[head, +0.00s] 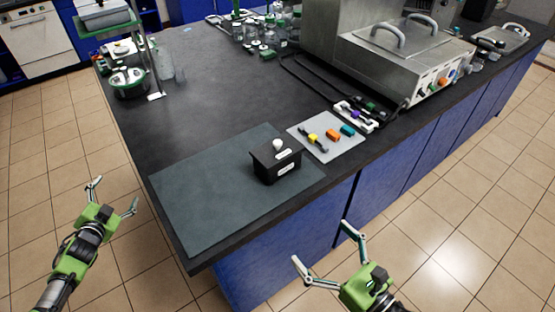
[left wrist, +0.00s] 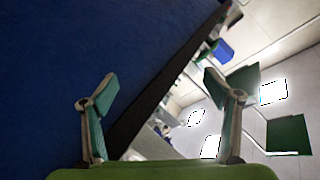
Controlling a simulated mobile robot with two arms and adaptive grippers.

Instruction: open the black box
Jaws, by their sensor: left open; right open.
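The black box (head: 277,166) stands upright on the dark green mat (head: 205,198) near the front edge of the bench. Its lid is on, with a white round knob (head: 278,144) on top and a white label on its front. My left gripper (head: 112,195) is open and empty, left of the bench and apart from the box. In the left wrist view its open fingers (left wrist: 165,95) show with nothing between them. My right gripper (head: 322,248) is open and empty in front of the bench, below and right of the box.
A grey tray (head: 350,150) with coloured pieces lies right of the box. Behind it is a small rack (head: 358,115) and a steel water bath (head: 405,60). Glassware (head: 165,62) and a green stand (head: 105,25) are at the back left. The bench's middle is clear.

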